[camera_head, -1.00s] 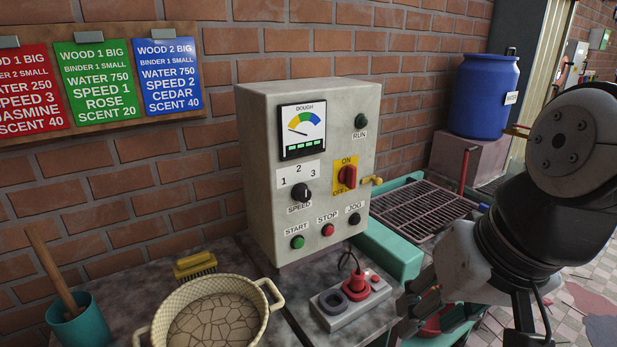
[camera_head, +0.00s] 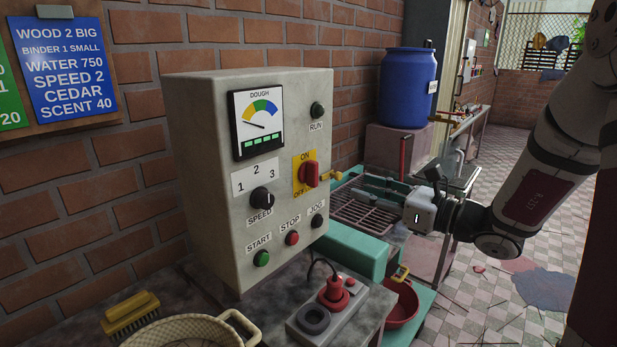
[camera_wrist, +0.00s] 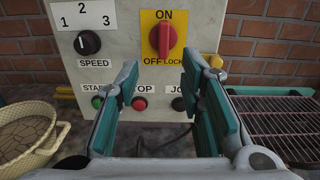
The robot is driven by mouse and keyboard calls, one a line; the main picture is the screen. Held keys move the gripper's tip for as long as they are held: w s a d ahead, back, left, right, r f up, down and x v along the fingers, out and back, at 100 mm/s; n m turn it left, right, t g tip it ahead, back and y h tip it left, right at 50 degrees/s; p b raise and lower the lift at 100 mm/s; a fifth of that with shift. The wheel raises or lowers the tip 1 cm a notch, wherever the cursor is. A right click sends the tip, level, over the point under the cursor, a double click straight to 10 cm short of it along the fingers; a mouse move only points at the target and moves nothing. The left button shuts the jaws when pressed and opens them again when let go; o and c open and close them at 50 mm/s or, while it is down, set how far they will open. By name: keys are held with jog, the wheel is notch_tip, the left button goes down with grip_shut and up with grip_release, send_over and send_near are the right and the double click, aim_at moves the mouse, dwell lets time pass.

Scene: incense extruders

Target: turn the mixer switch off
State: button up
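The mixer switch is a red rotary handle (camera_head: 310,174) on a yellow plate marked ON above and OFF below, on the right of the grey control box (camera_head: 205,180). In the wrist view the red handle (camera_wrist: 163,40) stands upright, in line with ON. My gripper (camera_head: 362,192) is to the right of the box in the head view, apart from the switch. In the wrist view my gripper (camera_wrist: 160,75) is open with nothing between its teal-padded fingers. The switch shows beyond and above the fingertips, slightly right of centre.
A small yellow padlock-like piece (camera_head: 331,176) sticks out right of the switch. The speed knob (camera_head: 262,198) and the start (camera_head: 261,258), stop (camera_head: 292,238) and jog (camera_head: 317,221) buttons are nearby. A red-plugged block (camera_head: 330,305) with a cable stands below. A cream basket (camera_head: 185,332) is at left.

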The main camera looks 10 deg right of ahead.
aim_at(317, 173)
jog(key=x, duration=1.3)
jog(key=shift+w, duration=0.5)
grip_shut()
